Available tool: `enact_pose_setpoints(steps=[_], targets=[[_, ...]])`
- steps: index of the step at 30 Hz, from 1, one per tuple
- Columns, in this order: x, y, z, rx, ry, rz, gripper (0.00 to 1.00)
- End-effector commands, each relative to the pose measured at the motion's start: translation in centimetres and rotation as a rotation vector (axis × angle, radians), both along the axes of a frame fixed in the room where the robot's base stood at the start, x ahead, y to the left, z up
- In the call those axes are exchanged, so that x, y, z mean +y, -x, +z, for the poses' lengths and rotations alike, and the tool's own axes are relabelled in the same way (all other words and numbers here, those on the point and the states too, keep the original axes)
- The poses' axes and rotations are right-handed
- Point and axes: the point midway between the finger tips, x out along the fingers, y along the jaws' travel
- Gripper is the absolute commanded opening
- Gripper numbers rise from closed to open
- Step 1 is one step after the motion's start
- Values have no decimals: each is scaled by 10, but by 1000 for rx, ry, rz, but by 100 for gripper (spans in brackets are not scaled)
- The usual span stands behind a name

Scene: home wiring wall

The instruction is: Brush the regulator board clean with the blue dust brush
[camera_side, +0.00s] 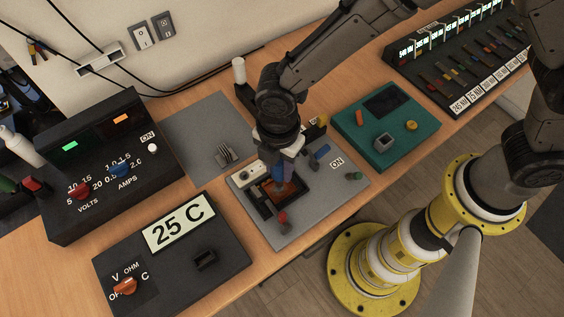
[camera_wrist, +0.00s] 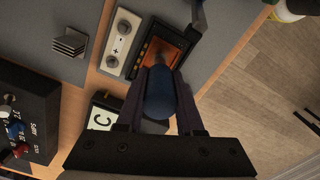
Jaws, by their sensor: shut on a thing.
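The blue dust brush (camera_side: 279,173) is upright between the fingers of my gripper (camera_side: 279,162), which is shut on it. In the wrist view its rounded blue handle (camera_wrist: 158,95) shows between the two dark fingers. The regulator board (camera_side: 293,189) is an orange-brown panel in a black frame on a grey plate. The brush is over or at the board; contact cannot be told. In the wrist view the board (camera_wrist: 163,50) lies just beyond the fingertips, partly covered by them.
The grey plate (camera_side: 325,205) also carries a battery-like block (camera_side: 248,176), a red-tipped lever (camera_side: 283,218) and a green knob (camera_side: 354,176). A meter reading 25 C (camera_side: 180,228), a black power supply (camera_side: 105,160) and a green panel (camera_side: 400,150) stand close around.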

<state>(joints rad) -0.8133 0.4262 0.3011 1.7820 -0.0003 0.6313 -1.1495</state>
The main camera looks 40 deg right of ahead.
Motion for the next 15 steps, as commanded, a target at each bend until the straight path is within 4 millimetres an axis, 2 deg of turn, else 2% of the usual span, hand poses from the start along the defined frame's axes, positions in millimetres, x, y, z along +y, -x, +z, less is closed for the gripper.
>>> enact_pose_setpoints(steps=[6, 15], targets=[[8, 0, -1, 0, 0, 2, 0], [9, 0, -1, 1, 0, 0, 0]])
